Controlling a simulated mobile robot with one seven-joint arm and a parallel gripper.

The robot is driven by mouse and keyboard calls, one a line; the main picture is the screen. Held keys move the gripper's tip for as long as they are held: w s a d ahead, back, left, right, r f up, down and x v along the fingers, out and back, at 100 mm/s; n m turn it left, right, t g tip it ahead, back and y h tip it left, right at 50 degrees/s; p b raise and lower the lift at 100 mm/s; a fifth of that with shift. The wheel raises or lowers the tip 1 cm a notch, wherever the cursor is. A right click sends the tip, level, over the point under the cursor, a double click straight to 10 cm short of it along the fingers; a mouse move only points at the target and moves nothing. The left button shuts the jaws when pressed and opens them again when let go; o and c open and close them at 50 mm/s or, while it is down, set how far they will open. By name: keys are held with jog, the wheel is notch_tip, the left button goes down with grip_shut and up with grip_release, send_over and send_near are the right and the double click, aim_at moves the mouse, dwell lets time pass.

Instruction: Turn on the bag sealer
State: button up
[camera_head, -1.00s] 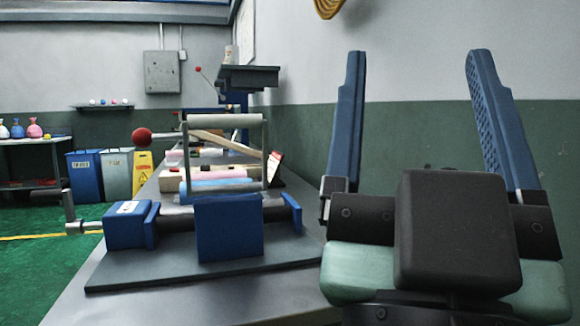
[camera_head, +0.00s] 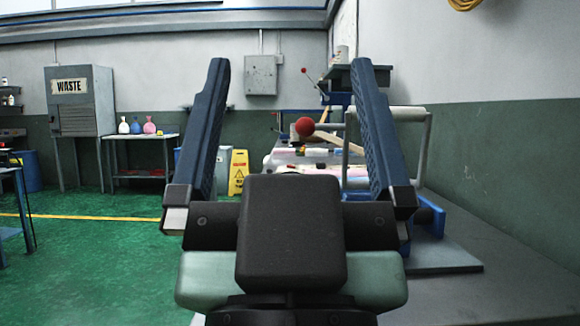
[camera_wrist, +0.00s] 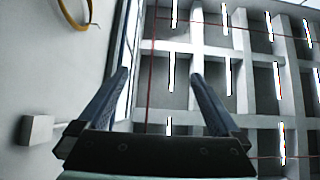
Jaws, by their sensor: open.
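My gripper (camera_head: 291,68) is open and empty, raised pointing up in the middle of the head view. In the wrist view my gripper (camera_wrist: 159,76) shows nothing between its fingers. No device is clearly labelled as the bag sealer. A machine with a roller frame (camera_head: 428,150) and a red ball knob (camera_head: 304,126) stands on the bench behind the right finger, which hides much of it. Its blue end piece (camera_head: 458,222) shows at the right. Farther back is a dark device (camera_head: 343,73) with a red-tipped lever (camera_head: 304,71). I cannot tell which is the sealer.
The grey bench (camera_head: 510,220) runs along the right wall. A yellow sign (camera_head: 238,172), a side table with bottles (camera_head: 140,139) and a WASTE cabinet (camera_head: 79,100) stand at the left and back. Green floor (camera_head: 100,260) is open at the left.

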jog(key=shift+r, duration=0.25)
jog(key=c, duration=0.4)
notch_tip(320, 180, up, 10)
jog(key=p, duration=1)
jog(key=shift+f, duration=0.2)
grip_shut()
notch_tip(320, 180, up, 31)
jog(key=p, duration=3)
jog(key=shift+f+p, duration=0.15)
jog(key=shift+p, duration=0.25)
